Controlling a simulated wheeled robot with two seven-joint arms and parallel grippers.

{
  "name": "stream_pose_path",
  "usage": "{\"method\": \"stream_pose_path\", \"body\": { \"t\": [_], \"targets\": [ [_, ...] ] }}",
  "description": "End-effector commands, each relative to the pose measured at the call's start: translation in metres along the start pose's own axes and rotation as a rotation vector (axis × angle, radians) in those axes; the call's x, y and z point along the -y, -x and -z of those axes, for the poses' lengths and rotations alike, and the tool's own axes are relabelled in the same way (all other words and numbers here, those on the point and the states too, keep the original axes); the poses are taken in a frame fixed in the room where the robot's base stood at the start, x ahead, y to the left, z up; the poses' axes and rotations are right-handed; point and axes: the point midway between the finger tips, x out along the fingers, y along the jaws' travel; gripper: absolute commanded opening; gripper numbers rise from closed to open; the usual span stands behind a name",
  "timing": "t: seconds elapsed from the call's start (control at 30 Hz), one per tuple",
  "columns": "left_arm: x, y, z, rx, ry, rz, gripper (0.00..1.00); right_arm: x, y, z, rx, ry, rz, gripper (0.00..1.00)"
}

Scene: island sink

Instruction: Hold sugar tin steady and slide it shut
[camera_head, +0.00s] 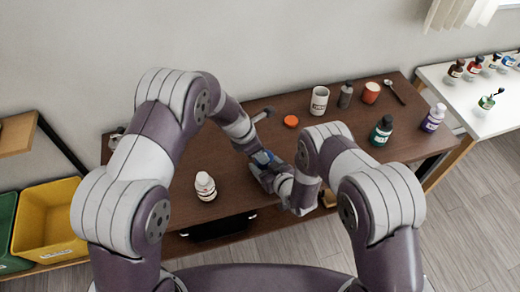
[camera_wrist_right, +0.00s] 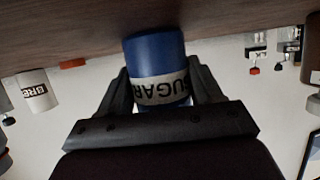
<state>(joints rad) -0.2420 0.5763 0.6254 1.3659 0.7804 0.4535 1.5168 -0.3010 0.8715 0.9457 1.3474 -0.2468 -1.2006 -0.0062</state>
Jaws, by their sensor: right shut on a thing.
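The sugar tin, a blue cylinder with a pale band lettered SUGAR, shows in the right wrist view (camera_wrist_right: 155,62), where the picture is upside down. In the head view a small blue patch of it (camera_head: 265,157) shows between my two arms over the brown table. My right gripper (camera_wrist_right: 155,92) is shut on the tin, with one dark finger on each side. In the head view the right gripper (camera_head: 268,172) is at the tin's near side. My left gripper (camera_head: 257,138) is close by at its far side; its fingers are too small and covered to read. The tin's lid end is hidden.
An orange-red lid (camera_head: 291,121), white mug (camera_head: 319,100), dark bottle (camera_head: 346,94), red cup (camera_head: 371,92) and spoon (camera_head: 394,91) are on the brown table. A white bottle (camera_head: 205,186) stands front left, teal (camera_head: 381,131) and purple (camera_head: 433,118) bottles right.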

Motion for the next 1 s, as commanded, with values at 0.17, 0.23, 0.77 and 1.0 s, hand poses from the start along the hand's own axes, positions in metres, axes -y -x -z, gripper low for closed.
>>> {"method": "stream_pose_path", "body": {
  "t": [0.17,0.23,0.77,1.0],
  "targets": [
    [0.000,0.000,0.000,0.000,0.000,0.000,0.45,0.000,0.000,0.000,0.000,0.000,0.000,0.31],
    [0.000,0.001,0.000,0.000,0.000,0.000,0.45,0.000,0.000,0.000,0.000,0.000,0.000,0.31],
    [-0.001,0.110,0.000,0.001,0.000,-0.002,0.45,0.000,0.000,0.000,0.000,0.000,0.000,0.31],
    [0.000,0.120,0.000,0.000,0.000,0.000,0.45,0.000,0.000,0.000,-0.001,0.000,0.000,0.31]
  ]
}}
